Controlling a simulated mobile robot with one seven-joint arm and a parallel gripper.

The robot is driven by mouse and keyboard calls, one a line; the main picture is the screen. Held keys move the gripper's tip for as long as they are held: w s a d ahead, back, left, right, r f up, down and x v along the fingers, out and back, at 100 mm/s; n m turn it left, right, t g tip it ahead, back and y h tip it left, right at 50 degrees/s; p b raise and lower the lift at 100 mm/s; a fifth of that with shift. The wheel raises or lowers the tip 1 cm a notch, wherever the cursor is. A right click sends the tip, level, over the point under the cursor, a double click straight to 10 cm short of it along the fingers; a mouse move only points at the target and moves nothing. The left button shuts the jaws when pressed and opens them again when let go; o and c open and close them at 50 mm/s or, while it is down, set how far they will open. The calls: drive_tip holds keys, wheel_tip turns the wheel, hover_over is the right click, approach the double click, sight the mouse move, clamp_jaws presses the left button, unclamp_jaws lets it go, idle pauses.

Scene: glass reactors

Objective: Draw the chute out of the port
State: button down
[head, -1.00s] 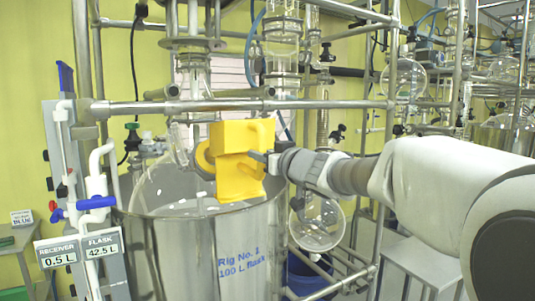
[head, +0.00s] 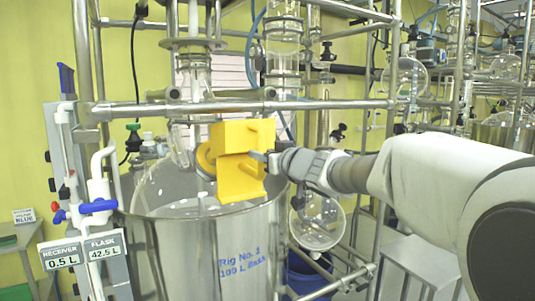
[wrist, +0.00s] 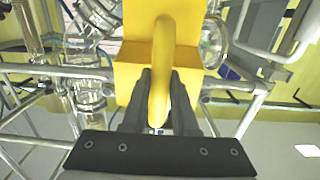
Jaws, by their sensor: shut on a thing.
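The yellow chute (head: 238,180) is a boxy piece with a round collar at its left, above the rim of the steel vessel marked Rig No. 1, 100 L flask (head: 215,245). My gripper (head: 268,160) is at the chute's right side, shut on its handle. In the wrist view the yellow handle (wrist: 161,75) stands between the two dark fingers (wrist: 160,105), with the chute's body (wrist: 135,65) behind it. The port is hidden behind the chute's collar, beside the glass flask (head: 175,175); I cannot tell how far the collar sits in it.
Steel frame bars (head: 190,107) run across just above the chute. A round glass receiver (head: 318,222) hangs below my gripper to the right. A valve with blue handles (head: 97,206) and two label plates (head: 82,253) stand at the left.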

sight(264, 134)
drive_tip(key=shift+r+p, duration=0.7)
drive_tip(key=shift+p, duration=0.7)
drive_tip(key=shift+r, duration=0.15)
idle(0.6)
drive_tip(key=shift+s+d+r+p, duration=0.4)
drive_tip(key=shift+s+r+p, duration=0.2)
drive_tip(key=shift+p, duration=0.2)
drive_tip(key=shift+s+d+r+p, duration=0.4)
drive_tip(key=shift+s+r+p, duration=0.2)
drive_tip(key=shift+p, duration=0.15)
drive_tip(key=shift+s+d+r, duration=0.2)
drive_tip(key=shift+s+r, duration=0.05)
drive_tip(key=shift+s+d+r+p, duration=0.15)
drive_tip(key=shift+s+r+p, duration=0.1)
drive_tip(key=shift+p, duration=0.15)
drive_tip(key=shift+s+d+r, duration=0.1)
drive_tip(key=shift+s+r, duration=0.05)
drive_tip(key=shift+s, duration=0.05)
drive_tip(key=shift+s+d, duration=0.1)
